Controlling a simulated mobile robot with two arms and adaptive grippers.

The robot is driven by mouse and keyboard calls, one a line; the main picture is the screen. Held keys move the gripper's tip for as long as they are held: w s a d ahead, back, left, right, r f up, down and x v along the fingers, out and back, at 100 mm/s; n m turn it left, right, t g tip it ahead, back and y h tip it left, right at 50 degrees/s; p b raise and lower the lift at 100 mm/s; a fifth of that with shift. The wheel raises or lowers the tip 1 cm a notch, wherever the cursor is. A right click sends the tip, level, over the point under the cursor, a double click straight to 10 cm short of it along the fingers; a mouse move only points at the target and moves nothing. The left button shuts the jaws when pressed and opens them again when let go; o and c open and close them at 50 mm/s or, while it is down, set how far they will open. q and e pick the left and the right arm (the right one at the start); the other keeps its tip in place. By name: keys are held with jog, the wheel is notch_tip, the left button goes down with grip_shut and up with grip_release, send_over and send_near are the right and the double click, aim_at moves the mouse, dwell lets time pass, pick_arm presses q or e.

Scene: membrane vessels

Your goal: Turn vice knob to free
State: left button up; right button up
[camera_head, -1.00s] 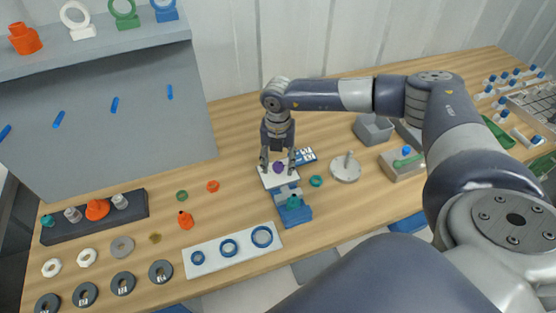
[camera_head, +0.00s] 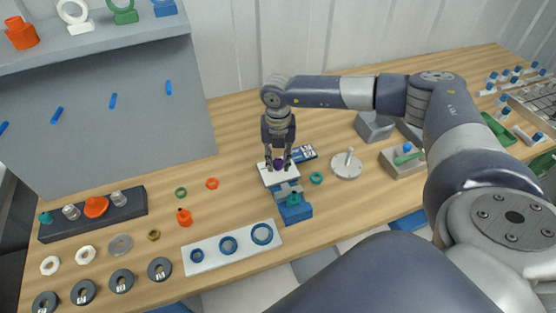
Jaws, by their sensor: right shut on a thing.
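The vice (camera_head: 296,213) is a blue block near the front edge of the table, with a grey jaw part and a teal piece (camera_head: 293,198) on it. A white plate (camera_head: 265,178) lies at its back end. A dark purple knob (camera_head: 278,164) stands over the white plate. My right gripper (camera_head: 278,166) points down at the knob and is shut on it, with a finger on either side. My left gripper is not in view.
A white board with blue rings (camera_head: 213,256) lies left of the vice. A round grey base with a post (camera_head: 346,165) and a teal ring (camera_head: 316,178) are on the right. A dark rack (camera_head: 130,206) stands at the far left.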

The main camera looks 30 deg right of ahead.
jog(key=n+b, duration=0.4)
jog(key=n, duration=0.2)
jog(key=shift+f, duration=0.2)
jog(key=n+b, duration=0.3)
jog(key=n, duration=0.2)
jog(key=shift+n+b, duration=0.3)
jog(key=shift+b, duration=0.05)
jog(key=n+b, duration=0.3)
jog(key=n, duration=0.2)
jog(key=n+b, duration=0.1)
jog(key=n, duration=0.2)
jog(key=n+b, duration=0.1)
jog(key=n, duration=0.1)
jog(key=shift+r+n+b, duration=0.2)
jog(key=shift+n+b, duration=0.15)
jog(key=shift+n, duration=0.05)
jog(key=o, duration=1.1)
